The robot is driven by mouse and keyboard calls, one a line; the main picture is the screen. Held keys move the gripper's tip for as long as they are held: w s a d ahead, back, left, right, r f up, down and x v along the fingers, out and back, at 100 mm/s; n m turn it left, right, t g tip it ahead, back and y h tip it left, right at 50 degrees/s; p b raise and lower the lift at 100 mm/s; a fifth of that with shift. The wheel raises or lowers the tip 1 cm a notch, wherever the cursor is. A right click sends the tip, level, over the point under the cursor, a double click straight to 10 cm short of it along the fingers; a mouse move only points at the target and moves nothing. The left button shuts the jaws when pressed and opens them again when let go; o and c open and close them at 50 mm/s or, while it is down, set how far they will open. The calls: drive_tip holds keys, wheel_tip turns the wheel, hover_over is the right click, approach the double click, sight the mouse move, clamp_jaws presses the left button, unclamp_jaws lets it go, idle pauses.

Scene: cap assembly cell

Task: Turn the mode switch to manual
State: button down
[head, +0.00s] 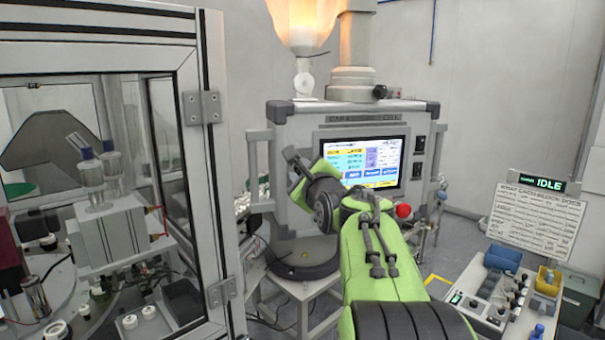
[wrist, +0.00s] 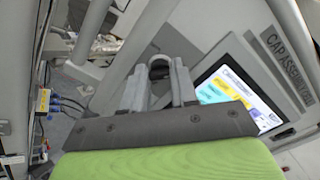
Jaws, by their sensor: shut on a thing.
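The grey control panel (head: 300,123) stands ahead with a lit screen (head: 372,160); the screen also shows in the wrist view (wrist: 232,88). My gripper (head: 293,165) is at the left part of the panel, beside the screen. In the wrist view, my gripper (wrist: 160,82) has its two grey fingers on either side of a dark round knob (wrist: 159,68), which appears to be the mode switch. The fingers are shut on it. The knob's pointer and markings cannot be read. In the head view the knob is hidden behind my gripper.
A framed glass enclosure (head: 212,190) fills the left side. A red button (head: 404,211) is below the screen's right side. At right stand a console (head: 485,300) with small controls and bins, and a display reading IDLE (head: 549,184). Panel handles flank the panel.

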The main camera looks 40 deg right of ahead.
drive_tip(key=n+b, duration=0.2)
drive_tip(key=n, duration=0.1)
drive_tip(key=shift+f+n, duration=0.15)
drive_tip(key=shift+n, duration=0.15)
drive_tip(key=n+b, duration=0.2)
drive_tip(key=n, duration=0.2)
drive_tip(key=shift+n, duration=0.3)
drive_tip(key=n+b, duration=0.1)
drive_tip(key=n, duration=0.3)
drive_tip(key=shift+n+b, duration=0.85)
drive_tip(key=shift+n, duration=1.65)
drive_tip(key=c, duration=0.9)
unclamp_jaws()
